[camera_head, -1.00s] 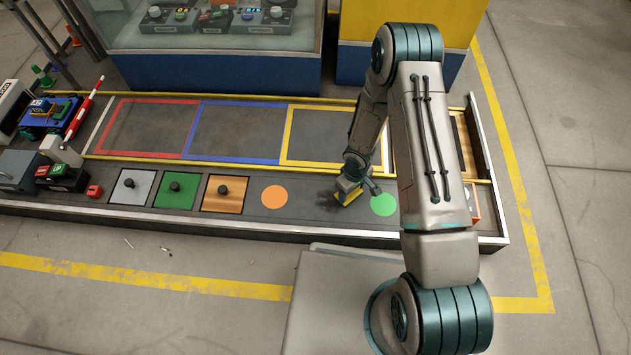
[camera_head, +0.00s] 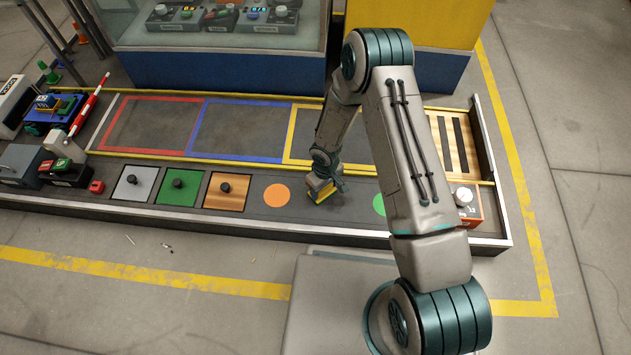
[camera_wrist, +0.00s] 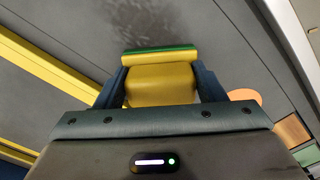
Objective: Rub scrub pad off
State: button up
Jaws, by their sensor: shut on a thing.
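A yellow scrub pad with a green layer (camera_head: 320,197) is in my gripper (camera_head: 322,186), low over the grey bench strip between the orange and green discs. In the wrist view the scrub pad (camera_wrist: 160,82) sits between the two dark fingers of my gripper (camera_wrist: 161,88), which are shut on its sides. Its green layer faces away from the palm. Whether it touches the bench cannot be told. A dark smudge (camera_wrist: 150,18) shows on the grey surface beyond the pad in the wrist view. My gripper and pad hide part of that surface in the head view.
An orange disc (camera_head: 277,195) lies left of the pad, a green disc (camera_head: 379,205) right, partly behind my arm. Silver (camera_head: 134,191), green (camera_head: 187,193) and wooden (camera_head: 234,196) knobbed plates are farther left. A yellow rail (camera_head: 225,160) runs behind. An orange box (camera_head: 471,210) stands right.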

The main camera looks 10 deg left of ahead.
jog(key=shift+a+r, duration=0.1)
jog(key=shift+a, duration=0.75)
jog(key=shift+a+r+p, duration=0.2)
jog(key=shift+r+p, duration=0.3)
jog(key=shift+r, duration=0.75)
jog(key=shift+r+p, duration=1.95)
jog(key=shift+r, duration=0.95)
jog(key=shift+d, duration=0.1)
